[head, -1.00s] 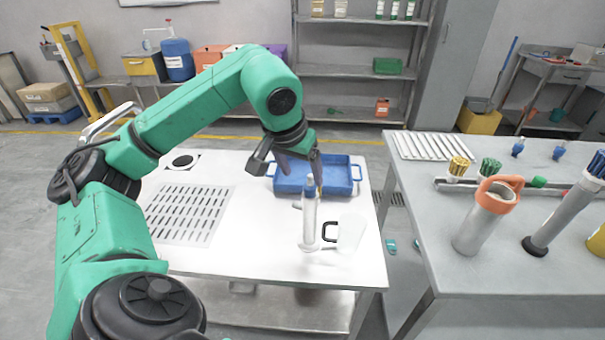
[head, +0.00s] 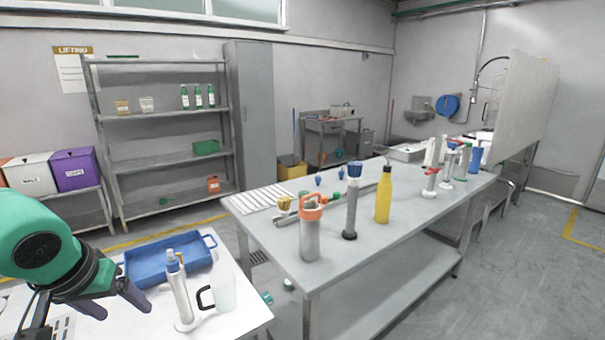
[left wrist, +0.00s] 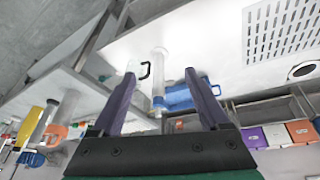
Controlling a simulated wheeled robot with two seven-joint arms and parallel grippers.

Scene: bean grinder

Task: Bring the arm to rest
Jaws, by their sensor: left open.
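My left gripper (head: 125,311) is in the lower left of the head view, left of the grinder and near the front of the blue tray. Its fingers are apart and empty; they also show spread in the left wrist view (left wrist: 160,82). The slim metal bean grinder (head: 181,297) stands upright on the white table, apart from the fingers. A clear cup with a black handle (head: 225,292) stands just right of it. In the upside-down left wrist view, the grinder (left wrist: 158,75) and cup (left wrist: 134,66) show beyond the fingers. My right gripper is not in view.
The blue tray (head: 150,281) lies behind the grinder on the white table (head: 240,320). The grey table (head: 270,237) to the right holds an orange-topped cylinder (head: 310,240), a yellow bottle (head: 383,200) and several other tools. A gap separates the tables.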

